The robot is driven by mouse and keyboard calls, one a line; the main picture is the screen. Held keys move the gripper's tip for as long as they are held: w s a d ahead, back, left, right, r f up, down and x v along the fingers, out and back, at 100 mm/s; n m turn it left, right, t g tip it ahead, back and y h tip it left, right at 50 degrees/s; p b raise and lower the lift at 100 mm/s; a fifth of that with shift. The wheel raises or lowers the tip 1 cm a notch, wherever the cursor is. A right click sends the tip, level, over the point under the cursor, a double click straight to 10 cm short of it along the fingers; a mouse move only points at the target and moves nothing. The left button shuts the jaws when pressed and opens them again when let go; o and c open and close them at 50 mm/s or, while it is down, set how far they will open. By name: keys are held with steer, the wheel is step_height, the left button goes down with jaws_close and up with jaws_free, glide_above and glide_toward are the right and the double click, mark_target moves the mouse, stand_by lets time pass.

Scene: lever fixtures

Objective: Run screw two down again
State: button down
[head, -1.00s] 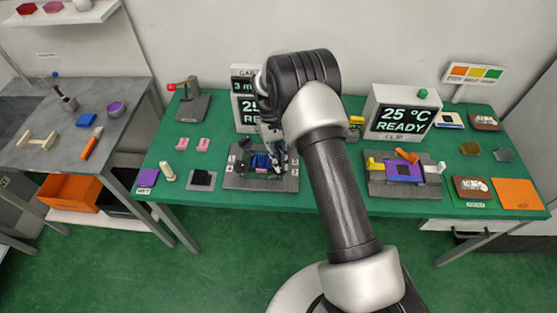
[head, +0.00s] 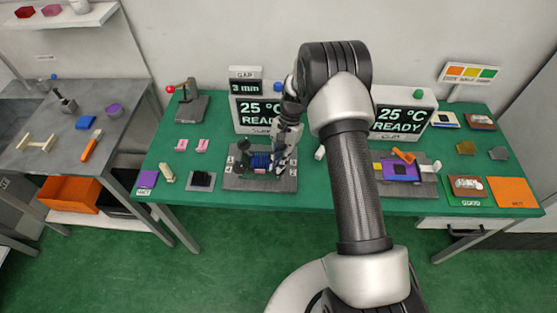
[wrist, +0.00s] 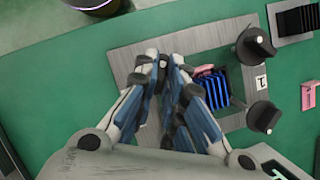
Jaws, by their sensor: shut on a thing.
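The grey screw fixture (head: 232,183) lies on the green table, left of centre. It holds a dark blue finned block (head: 260,161), which also shows in the wrist view (wrist: 219,88). Two black screw knobs stand free at its left side, a rear one (head: 243,146) and a front one (head: 241,169). In the wrist view they are one upper knob (wrist: 256,45) and one lower knob (wrist: 264,117), with a number label between. My gripper (head: 281,163) is at the fixture's right side, pointing down, shut on what seems a screw knob. Its fingers (wrist: 165,72) hide most of it.
A gap display (head: 246,87) reads 3 mm above a screen (head: 260,112) reading 25 °C READY. A second station (head: 402,172) with a purple part stands to the right. A black finned block (head: 202,180) and pink pieces (head: 181,145) lie left of the fixture.

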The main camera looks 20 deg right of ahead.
steer(key=shift+d+m+t+p, duration=0.1)
steer(key=shift+m+t+p, duration=0.35)
steer(key=shift+m, duration=1.15)
steer(key=shift+y, duration=0.3)
steer(key=c, duration=1.7)
jaws_free()
steer(key=shift+s+v, duration=0.2)
steer(key=shift+v, duration=5.8)
